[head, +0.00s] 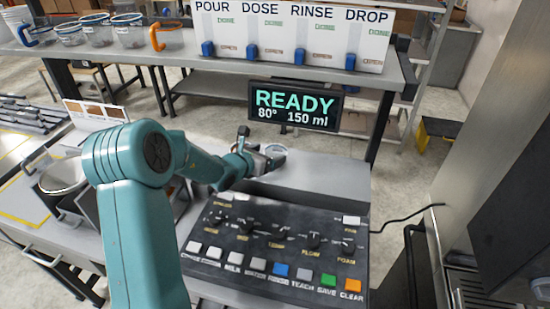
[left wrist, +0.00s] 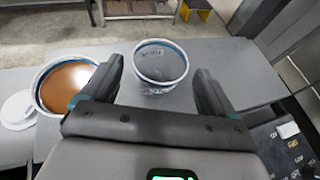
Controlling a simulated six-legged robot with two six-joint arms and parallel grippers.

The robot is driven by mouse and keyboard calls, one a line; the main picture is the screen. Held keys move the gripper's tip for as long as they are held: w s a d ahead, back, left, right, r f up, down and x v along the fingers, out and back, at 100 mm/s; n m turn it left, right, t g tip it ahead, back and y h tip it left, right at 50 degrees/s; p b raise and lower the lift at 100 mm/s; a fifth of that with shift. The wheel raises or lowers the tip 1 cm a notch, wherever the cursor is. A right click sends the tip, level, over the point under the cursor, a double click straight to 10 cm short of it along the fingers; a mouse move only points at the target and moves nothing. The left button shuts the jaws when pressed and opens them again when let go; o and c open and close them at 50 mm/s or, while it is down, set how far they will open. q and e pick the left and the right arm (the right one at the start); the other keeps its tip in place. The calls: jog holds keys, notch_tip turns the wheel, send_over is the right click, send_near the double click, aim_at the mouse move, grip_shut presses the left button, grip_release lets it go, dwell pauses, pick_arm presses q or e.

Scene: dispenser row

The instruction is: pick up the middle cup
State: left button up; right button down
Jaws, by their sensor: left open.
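A white cup with a blue rim and grey inside (left wrist: 160,65) stands upright on the grey counter in the left wrist view. In the head view only part of this cup (head: 274,151) shows behind my left gripper (head: 260,155). My left gripper (left wrist: 158,78) is open and empty. Its fingers lie to the left and right of the cup, nearer the camera; I see no clear contact. A second cup, filled with brown (left wrist: 66,86), stands to the left, partly covered by the left finger. I cannot tell a third cup in the row. My right gripper is not in view.
A white disc (left wrist: 18,110) lies by the brown-filled cup. A control panel with buttons and knobs (head: 275,240) sits at the counter's front. A READY screen (head: 295,105) stands behind. Several clear jugs (head: 127,30) stand on the back shelf. The counter right of the cup is clear.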

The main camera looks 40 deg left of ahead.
aim_at(281, 150)
pick_arm(q)
jog(key=p+x, duration=0.1)
jog(key=x, duration=0.4)
jog(key=shift+d, duration=0.15)
jog(key=shift+w+f, duration=0.2)
jog(key=shift+s+r, duration=0.25)
jog(key=shift+s, duration=0.15)
jog(key=shift+c, duration=1.3)
jog(key=c, duration=0.5)
jog(key=shift+w+f, duration=0.15)
jog(key=shift+w, duration=0.1)
jog(key=shift+s, duration=0.1)
